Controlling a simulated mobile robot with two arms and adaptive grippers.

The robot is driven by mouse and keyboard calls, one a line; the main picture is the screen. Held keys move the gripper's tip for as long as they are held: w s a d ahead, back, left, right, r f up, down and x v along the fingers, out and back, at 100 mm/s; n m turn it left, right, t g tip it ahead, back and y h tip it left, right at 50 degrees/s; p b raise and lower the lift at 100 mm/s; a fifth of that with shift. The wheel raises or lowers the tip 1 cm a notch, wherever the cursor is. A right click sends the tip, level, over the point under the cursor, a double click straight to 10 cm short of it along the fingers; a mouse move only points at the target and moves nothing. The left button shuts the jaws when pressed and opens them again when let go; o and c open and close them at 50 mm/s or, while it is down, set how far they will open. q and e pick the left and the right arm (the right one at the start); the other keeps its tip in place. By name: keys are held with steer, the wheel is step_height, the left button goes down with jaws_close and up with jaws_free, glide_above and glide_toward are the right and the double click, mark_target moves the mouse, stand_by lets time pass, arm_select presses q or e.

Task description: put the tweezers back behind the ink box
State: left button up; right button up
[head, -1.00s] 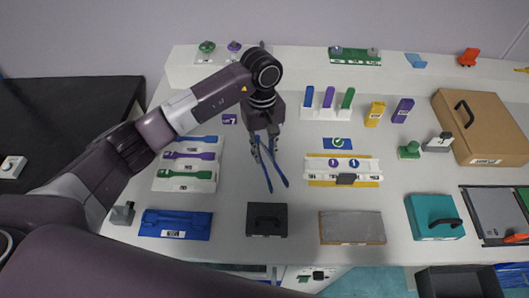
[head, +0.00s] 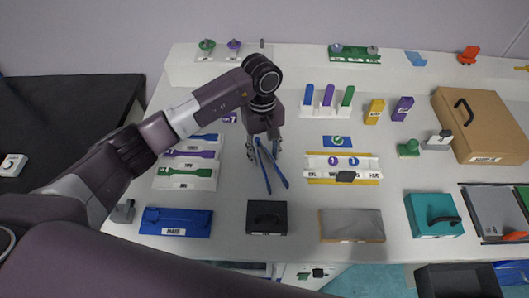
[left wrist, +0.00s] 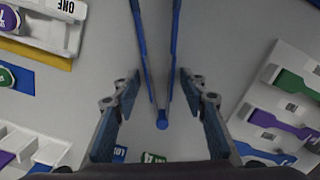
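The blue tweezers (head: 269,168) are on the white table behind the dark box with a handle (head: 266,218), which I take as the ink box; its label is too small to read. Their two legs spread toward the box, with a gap before it. My left gripper (head: 265,149) is above the joined end of the tweezers, its fingers spread. In the left wrist view the open fingers (left wrist: 160,105) stand on either side of the tweezers (left wrist: 161,107), with a gap on each side. My right gripper is not in view.
A tray of coloured tools (head: 187,188) and a blue box (head: 176,223) are to the left. A white rack with numbered discs (head: 343,163) and a grey slab (head: 351,226) are to the right. Upright coloured pieces (head: 328,97) stand behind. Table around the tweezers is clear.

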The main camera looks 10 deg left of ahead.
arm_select(q)
steer(key=shift+w+r, duration=0.1)
steer(key=shift+r, duration=0.25)
step_height(320, 180, up, 12)
steer(key=b, duration=0.3)
steer(key=shift+w+a+f+b, duration=0.25)
steer(key=shift+w+a+b, duration=0.05)
steer(key=shift+w+b, duration=0.1)
